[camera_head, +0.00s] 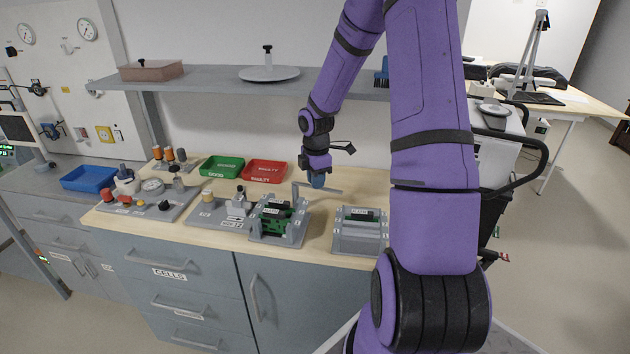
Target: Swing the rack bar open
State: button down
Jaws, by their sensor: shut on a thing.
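A grey rack (283,238) holding green circuit boards (275,224) stands near the front edge of the wooden bench. A thin grey rack bar (332,191) runs sideways above and behind the rack's right side, with a bend at its left end. My gripper (318,182) points down at this bar and is shut on it, behind and right of the rack. The blue tips cover part of the bar, so the exact grip is small and partly hidden. A second grey rack (358,244) with a dark board stands to the right, partly behind my arm.
A green tray (222,166) and a red tray (264,172) lie at the back of the bench (322,215). A grey fixture (218,212) stands left of the rack. A shelf (215,77) hangs above. My arm hides the bench's right part.

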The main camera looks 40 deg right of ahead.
dwell(0.4)
jog(key=c, duration=1.1)
grip_release()
jog(key=shift+o, duration=0.2)
